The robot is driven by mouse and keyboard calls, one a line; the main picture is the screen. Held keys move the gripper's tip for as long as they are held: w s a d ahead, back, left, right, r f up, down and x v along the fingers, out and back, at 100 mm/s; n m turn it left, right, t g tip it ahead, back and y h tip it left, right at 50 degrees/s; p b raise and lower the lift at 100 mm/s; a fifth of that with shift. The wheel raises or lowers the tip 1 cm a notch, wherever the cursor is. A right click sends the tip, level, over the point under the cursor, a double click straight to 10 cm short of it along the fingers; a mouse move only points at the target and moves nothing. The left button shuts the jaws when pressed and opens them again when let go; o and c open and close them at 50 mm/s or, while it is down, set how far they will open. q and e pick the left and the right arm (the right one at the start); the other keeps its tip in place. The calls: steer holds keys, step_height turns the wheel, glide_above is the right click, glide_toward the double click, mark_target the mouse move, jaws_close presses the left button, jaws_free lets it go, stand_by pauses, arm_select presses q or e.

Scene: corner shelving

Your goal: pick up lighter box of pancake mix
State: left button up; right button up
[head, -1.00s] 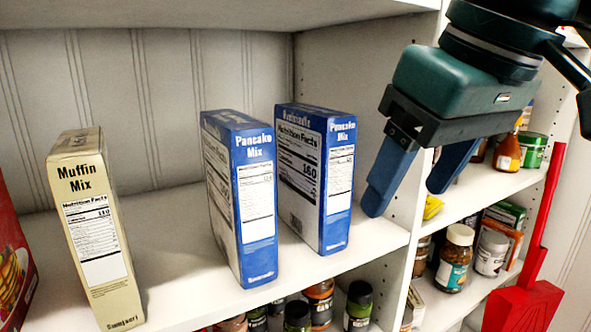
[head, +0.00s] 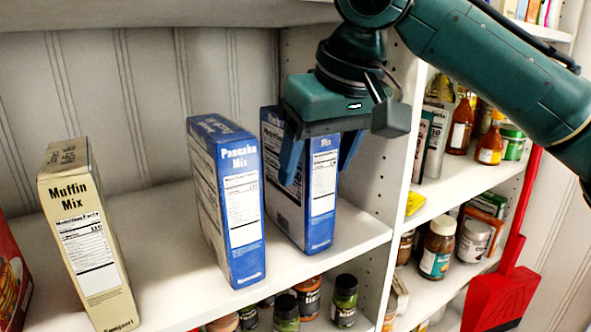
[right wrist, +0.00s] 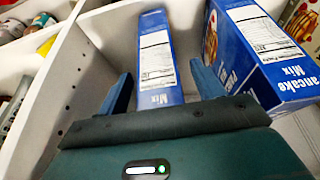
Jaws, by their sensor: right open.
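Two blue pancake mix boxes stand upright on the white shelf, and the frames do not show which is lighter. The left pancake mix box (head: 237,225) stands apart from the right pancake mix box (head: 321,205), which is nearer the shelf's side panel. My right gripper (head: 316,172) is open in front of the right box, one finger towards each side, and hides part of its upper front. In the right wrist view, this box (right wrist: 156,55) shows between the fingers, and the other box (right wrist: 265,50) is just outside them. My left gripper is not in view.
A cream muffin mix box (head: 85,240) stands further left, with a red box (head: 12,275) at the left edge. The side panel (head: 362,190) rises close to the right box. Jars (head: 438,248) fill the neighbouring shelves. The shelf between the muffin mix and pancake boxes is clear.

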steer(key=c, duration=1)
steer(key=shift+b, duration=0.3)
steer(key=shift+c, duration=0.2)
